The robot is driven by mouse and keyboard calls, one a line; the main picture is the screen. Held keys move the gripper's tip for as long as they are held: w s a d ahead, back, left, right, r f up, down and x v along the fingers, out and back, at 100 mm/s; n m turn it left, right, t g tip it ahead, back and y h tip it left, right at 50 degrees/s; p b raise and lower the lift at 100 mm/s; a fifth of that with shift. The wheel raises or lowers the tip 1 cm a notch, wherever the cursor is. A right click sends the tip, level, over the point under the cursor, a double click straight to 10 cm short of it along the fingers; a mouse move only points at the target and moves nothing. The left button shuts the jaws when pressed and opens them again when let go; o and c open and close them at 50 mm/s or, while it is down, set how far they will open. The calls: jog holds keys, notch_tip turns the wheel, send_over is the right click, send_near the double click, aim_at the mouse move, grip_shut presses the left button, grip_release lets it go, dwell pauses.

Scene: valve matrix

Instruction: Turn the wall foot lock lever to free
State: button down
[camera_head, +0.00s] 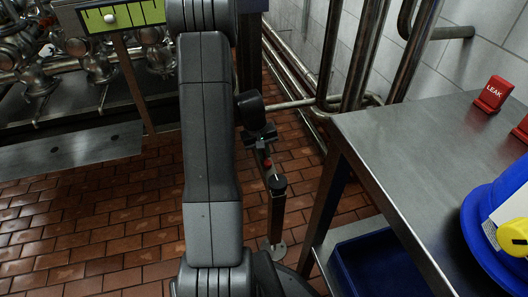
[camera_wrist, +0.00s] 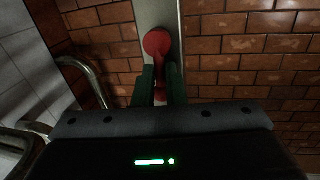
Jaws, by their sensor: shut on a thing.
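The red lock lever (camera_wrist: 157,44) shows in the wrist view, its round knob beyond my fingertips and its stem running back between them. My gripper (camera_wrist: 160,80) is shut on the lever's stem, one dark green finger on each side. In the head view, my gripper (camera_head: 263,147) is small, just right of my arm. A bit of the red lever (camera_head: 267,165) shows just below it, close to the top of a grey post (camera_head: 277,215) that stands on the floor. Most of the lever is hidden there, and I cannot read any free or locked mark.
Pipes (camera_head: 370,50) run along the tiled wall behind. Brick floor (camera_head: 90,215) is open to the left.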

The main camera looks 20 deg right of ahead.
jog(key=shift+a+n, duration=0.1)
jog(key=shift+n, duration=0.3)
jog(key=n, duration=0.1)
jog(key=n+p, duration=0.1)
jog(key=shift+s+a+r+n+t, duration=0.1)
jog(key=shift+a+n+t, duration=0.2)
jog(key=shift+a, duration=0.05)
jog(key=n+p, duration=0.1)
jog(key=n, duration=0.1)
jog(key=shift+s+a+n+t+p, duration=0.2)
jog(key=shift+a+n+t+p, duration=0.1)
jog(key=shift+n+p, duration=0.1)
jog(key=n+p, duration=0.3)
jog(key=s+n+p, duration=0.1)
jog(key=p, duration=0.1)
jog(key=shift+a+r+n+t+y, duration=0.25)
jog(key=shift+a+n+t+y, duration=0.05)
jog(key=shift+a+y, duration=0.1)
jog(key=n+p, duration=0.2)
jog(key=shift+s+a+f+p, duration=0.1)
jog(key=shift+s+f+p, duration=0.1)
jog(key=shift+p, duration=0.2)
jog(key=shift+s+a+f+n+y+p, duration=0.1)
jog(key=shift+s+n+y+p, duration=0.05)
jog(key=shift+n+p, duration=0.55)
jog(key=shift+s+f+n+y+p, duration=0.1)
jog(key=shift+n+y+p, duration=0.05)
jog(key=shift+n+p, duration=0.5)
jog(key=c, duration=1.5)
grip_release()
